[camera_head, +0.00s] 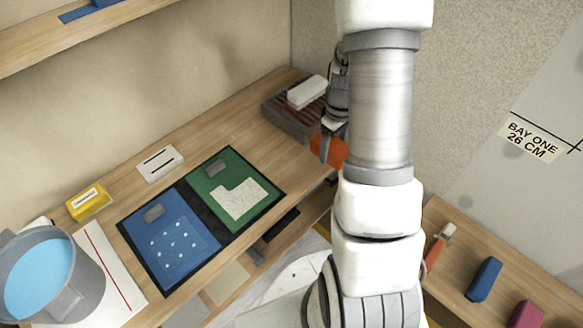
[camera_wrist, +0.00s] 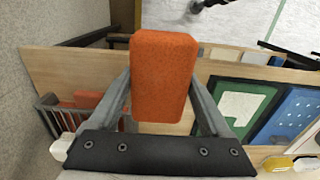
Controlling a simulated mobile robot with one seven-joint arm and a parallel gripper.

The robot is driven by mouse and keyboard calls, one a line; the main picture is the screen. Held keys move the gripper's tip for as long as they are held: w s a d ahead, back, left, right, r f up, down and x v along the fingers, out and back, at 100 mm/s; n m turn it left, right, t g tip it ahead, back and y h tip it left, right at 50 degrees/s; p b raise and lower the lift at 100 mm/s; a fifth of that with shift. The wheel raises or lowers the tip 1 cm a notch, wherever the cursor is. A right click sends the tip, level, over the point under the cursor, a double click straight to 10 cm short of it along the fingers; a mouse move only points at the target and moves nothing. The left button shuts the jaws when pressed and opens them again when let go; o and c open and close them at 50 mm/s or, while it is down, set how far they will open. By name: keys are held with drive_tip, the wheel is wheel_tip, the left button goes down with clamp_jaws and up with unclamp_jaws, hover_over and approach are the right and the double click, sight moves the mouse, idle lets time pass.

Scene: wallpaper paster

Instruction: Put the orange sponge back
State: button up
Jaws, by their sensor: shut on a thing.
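The orange sponge (camera_wrist: 164,76) is a rounded block held between the two fingers of my gripper (camera_wrist: 162,92) in the wrist view. In the head view, my gripper (camera_head: 333,128) is partly hidden behind my arm, and part of the orange sponge (camera_head: 327,151) shows below it. The sponge is by the front edge of the wooden bench (camera_head: 262,133), just right of and in front of a grey slatted rack (camera_head: 286,117). A white block (camera_head: 307,91) lies on the rack. The rack (camera_wrist: 48,104) also shows at left in the wrist view, with reddish-orange surfaces beside it.
A blue mat (camera_head: 142,262) and green mat (camera_head: 205,202) lie mid-bench. A lower right bench holds a blue block (camera_head: 485,278), magenta block (camera_head: 526,314) and orange-handled tool (camera_head: 436,250).

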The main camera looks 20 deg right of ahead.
hover_over(292, 167)
wheel_tip(292, 167, down, 7)
drive_tip(key=shift+a+f+p, duration=0.1)
drive_tip(key=shift+a+p, duration=0.05)
drive_tip(key=shift+p, duration=0.25)
drive_tip(key=shift+f, duration=1.7)
drive_tip(key=shift+f+b, duration=0.3)
drive_tip(key=shift+b, duration=0.15)
drive_tip(key=o, duration=1.2)
drive_tip(key=shift+r, duration=0.1)
